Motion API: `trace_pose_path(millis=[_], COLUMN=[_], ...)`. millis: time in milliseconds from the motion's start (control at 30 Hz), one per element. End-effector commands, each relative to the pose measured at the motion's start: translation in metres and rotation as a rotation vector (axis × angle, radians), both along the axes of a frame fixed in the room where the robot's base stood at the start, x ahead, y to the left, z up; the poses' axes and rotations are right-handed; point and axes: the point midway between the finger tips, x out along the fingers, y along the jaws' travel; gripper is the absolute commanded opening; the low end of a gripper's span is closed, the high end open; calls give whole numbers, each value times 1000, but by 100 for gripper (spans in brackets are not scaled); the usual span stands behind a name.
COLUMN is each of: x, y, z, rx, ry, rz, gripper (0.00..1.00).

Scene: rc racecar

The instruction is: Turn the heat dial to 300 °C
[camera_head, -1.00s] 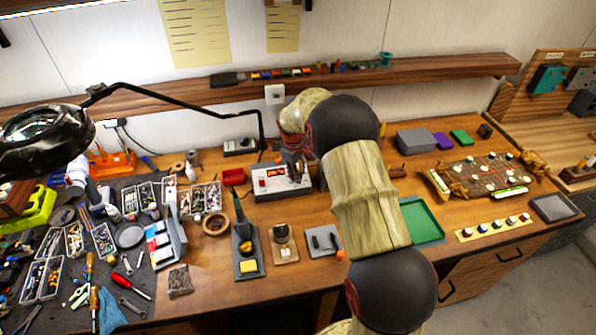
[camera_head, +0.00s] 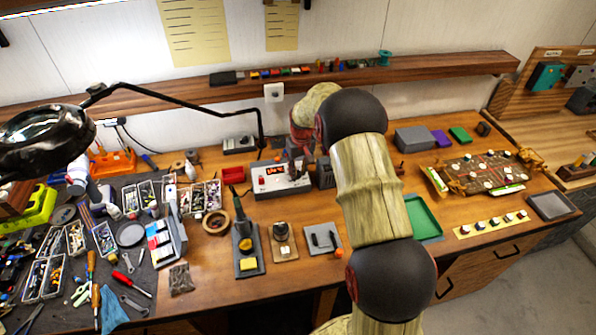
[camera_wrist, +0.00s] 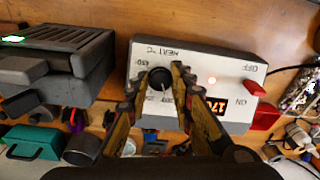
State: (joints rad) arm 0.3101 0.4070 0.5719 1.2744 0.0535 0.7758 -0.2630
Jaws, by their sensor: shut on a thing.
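The heat station (camera_head: 268,189) is a white box with a lit red display, at the back middle of the bench in the head view. In the wrist view the same white panel (camera_wrist: 205,62) carries the black round heat dial (camera_wrist: 160,81), with "HEAT °C" and "450" printed near it. My gripper (camera_wrist: 155,79) has its fingers on either side of the dial and is shut on it. The red display (camera_wrist: 216,105) is partly covered by a finger; I can make out "17" only. My arm hides the dial in the head view. The dial's exact pointer setting is unclear.
A dark grey device (camera_wrist: 48,62) stands close beside the station. A red switch (camera_wrist: 253,88) sits near the ON and OFF marks. A soldering iron stand (camera_head: 246,245) and small trays lie in front. A magnifier lamp arm (camera_head: 190,105) spans the back left.

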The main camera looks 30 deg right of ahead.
Motion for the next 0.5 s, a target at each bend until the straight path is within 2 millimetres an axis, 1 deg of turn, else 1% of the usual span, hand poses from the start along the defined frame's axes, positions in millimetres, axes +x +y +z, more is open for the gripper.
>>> trace_pose_path(millis=[367, 400, 500], x=[-1, -1, -1], y=[0, 0, 0], z=[-1, -1, -1], rx=[3, 3, 2], ry=[2, 2, 2], rz=[-3, -3, -3], gripper=[0, 25, 30])
